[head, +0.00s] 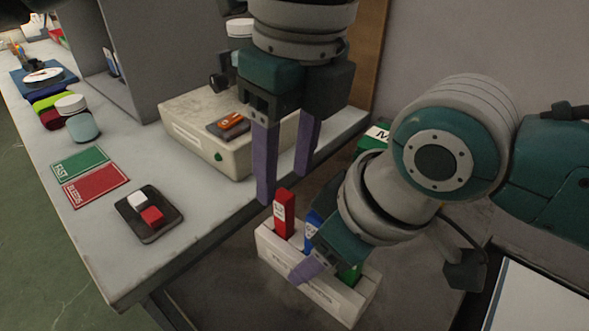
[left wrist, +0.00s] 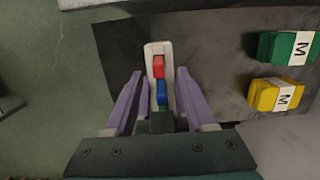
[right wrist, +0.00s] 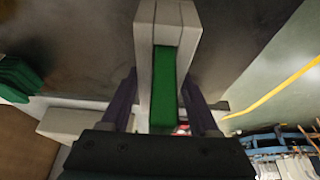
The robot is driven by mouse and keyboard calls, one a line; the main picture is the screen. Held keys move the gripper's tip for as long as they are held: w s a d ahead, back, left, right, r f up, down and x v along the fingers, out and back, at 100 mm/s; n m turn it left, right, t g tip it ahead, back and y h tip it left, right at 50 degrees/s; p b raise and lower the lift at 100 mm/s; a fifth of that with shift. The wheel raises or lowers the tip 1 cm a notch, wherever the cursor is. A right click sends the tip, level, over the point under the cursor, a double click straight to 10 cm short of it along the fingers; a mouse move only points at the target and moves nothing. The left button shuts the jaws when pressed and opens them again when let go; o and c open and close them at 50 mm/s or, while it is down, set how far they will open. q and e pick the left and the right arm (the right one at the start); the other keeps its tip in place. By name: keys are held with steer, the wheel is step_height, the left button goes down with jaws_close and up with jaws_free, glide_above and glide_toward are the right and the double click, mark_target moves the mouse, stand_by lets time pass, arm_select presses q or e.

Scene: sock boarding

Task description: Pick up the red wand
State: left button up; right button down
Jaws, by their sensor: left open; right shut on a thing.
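The red wand (head: 284,213) stands upright in the left end of a white holder (head: 333,302), its label facing me. It also shows in the left wrist view (left wrist: 158,67). A blue wand (head: 312,229) and a green wand (head: 350,274) stand beside it in the holder. My left gripper (head: 285,187) is open and empty, pointing down just above the red wand. In the left wrist view its purple fingers lie on either side of the holder's line. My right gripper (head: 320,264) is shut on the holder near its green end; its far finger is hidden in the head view.
A grey table at left carries a beige box (head: 200,135) with a green button, a dark tray (head: 150,222) with white and red blocks, and green and red cards (head: 97,186). Green and yellow packs (left wrist: 275,95) marked M lie right of the holder.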

mark_target(284, 194)
arm_select(q)
steer(key=f, duration=0.4)
steer(key=shift+a+f, duration=0.15)
steer(key=shift+a, duration=0.05)
jaws_close()
stand_by(1.2)
